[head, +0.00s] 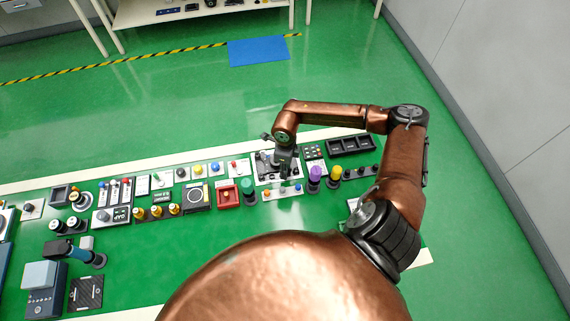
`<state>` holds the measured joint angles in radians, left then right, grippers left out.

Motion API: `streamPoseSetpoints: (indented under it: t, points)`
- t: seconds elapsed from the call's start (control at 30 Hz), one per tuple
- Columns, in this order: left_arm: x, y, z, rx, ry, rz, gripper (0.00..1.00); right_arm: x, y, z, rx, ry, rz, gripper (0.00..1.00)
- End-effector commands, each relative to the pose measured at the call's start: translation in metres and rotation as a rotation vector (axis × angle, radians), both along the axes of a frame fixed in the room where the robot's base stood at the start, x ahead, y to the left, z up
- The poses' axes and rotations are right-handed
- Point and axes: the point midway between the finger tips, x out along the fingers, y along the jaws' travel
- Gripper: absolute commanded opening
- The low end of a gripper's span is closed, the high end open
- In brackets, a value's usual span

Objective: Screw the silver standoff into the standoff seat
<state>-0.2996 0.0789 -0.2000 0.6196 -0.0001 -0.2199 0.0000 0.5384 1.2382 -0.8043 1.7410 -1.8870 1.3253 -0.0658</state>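My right arm reaches in from the right in the head view, bent over the workbench. Its gripper (285,172) points down over a light panel (262,181) with dark fittings near the middle of the far row. The fingers are small and dark here, so I cannot tell whether they are open or shut, or whether they hold anything. I cannot pick out the silver standoff or the standoff seat; they are too small or hidden by the gripper. My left gripper is not in view.
Near the gripper stand a red square frame (228,195), a green-topped knob (247,188), a purple knob (315,175) and a yellow knob (336,173). A black tray (350,146) lies to the right. Several switch panels fill the left.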

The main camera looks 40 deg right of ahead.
Motion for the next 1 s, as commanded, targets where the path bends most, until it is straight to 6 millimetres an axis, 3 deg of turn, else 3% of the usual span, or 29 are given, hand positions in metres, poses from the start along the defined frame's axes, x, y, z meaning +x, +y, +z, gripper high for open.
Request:
streamPoseSetpoints:
  t: [0.37,0.8,1.0]
  points:
    - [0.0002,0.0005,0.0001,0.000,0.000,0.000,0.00,-0.0001,-0.0003,-0.0060,0.000,0.000,-0.001,0.32]
    - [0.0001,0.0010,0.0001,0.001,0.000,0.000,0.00,-0.0001,-0.0003,-0.0058,0.000,0.000,-0.001,0.02]
    - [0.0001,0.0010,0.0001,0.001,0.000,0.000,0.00,-0.0001,-0.0003,-0.0057,0.000,0.000,-0.001,0.00]
